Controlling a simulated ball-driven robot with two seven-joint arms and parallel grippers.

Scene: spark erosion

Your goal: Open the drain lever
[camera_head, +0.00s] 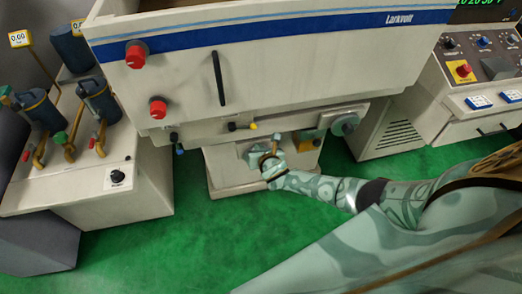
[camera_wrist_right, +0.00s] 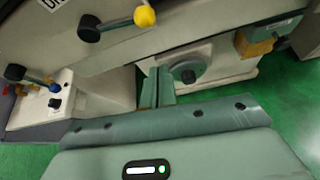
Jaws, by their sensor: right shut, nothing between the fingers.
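A lever with a yellow knob (camera_head: 252,126) sticks out from the front of the machine, below the tank. In the right wrist view its yellow ball (camera_wrist_right: 145,16) is at the top, on a dark arm with a round hub, near a partly cut-off label. A second lever with a blue knob (camera_head: 180,150) hangs further left; it also shows in the wrist view (camera_wrist_right: 15,72). I cannot tell for sure which is the drain lever. My right gripper (camera_head: 262,157) is shut and empty, below the yellow-knobbed lever and apart from it. My left gripper is not in view.
The tank front (camera_head: 270,75) with red knobs and a black handle overhangs the machine base (camera_head: 225,175). A grey handwheel (camera_head: 345,124) is to the right. A pump unit (camera_head: 120,200) stands left and a control cabinet (camera_head: 430,110) right. Green floor (camera_head: 190,240) is clear in front.

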